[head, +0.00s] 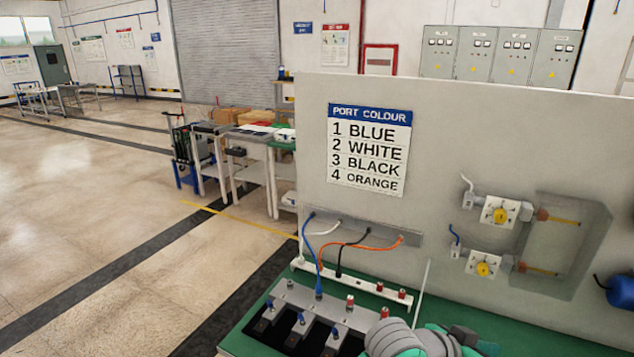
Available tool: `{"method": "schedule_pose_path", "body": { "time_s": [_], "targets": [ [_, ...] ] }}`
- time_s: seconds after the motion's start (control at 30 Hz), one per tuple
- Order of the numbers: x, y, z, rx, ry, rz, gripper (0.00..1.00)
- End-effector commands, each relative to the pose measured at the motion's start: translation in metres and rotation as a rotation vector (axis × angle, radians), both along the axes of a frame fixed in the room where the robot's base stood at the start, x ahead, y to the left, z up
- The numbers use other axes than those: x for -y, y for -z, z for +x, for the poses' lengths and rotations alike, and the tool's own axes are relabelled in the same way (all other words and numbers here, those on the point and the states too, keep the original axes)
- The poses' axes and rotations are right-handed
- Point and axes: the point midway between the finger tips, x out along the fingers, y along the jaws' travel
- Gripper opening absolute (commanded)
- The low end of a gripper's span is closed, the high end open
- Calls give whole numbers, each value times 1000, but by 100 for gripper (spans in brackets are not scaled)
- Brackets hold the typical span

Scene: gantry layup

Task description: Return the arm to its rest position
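Part of my arm, rounded grey and teal links, shows at the bottom edge of the head view, right of centre, over the green bench top (560,343). My gripper and its fingertips are not in the picture, so I cannot see whether it holds anything. A sign (369,150) on the grey panel (480,130) lists port colours: 1 blue, 2 white, 3 black, 4 orange. Below it, blue (318,270), white (325,231), black (345,250) and orange (362,244) cables run from a grey port strip (410,238). The blue one reaches down to a grey block.
Grey blocks with dark slots (300,328) and a white rail with red caps (362,284) stand close left of my arm. Valves with yellow knobs (500,214) and a clear cover (568,245) project from the panel at right. Open floor (110,220) lies left.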

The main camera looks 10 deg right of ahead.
Motion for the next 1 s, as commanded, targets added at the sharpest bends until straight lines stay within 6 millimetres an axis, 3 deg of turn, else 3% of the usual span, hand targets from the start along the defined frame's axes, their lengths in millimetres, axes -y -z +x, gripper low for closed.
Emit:
{"method": "schedule_pose_path", "body": {
  "time_s": [0.17,0.47,0.7,1.0],
  "targets": [
    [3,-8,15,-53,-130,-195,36],
    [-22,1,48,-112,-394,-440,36],
    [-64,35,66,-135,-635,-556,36],
    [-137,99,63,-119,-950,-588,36]
  ]
}}
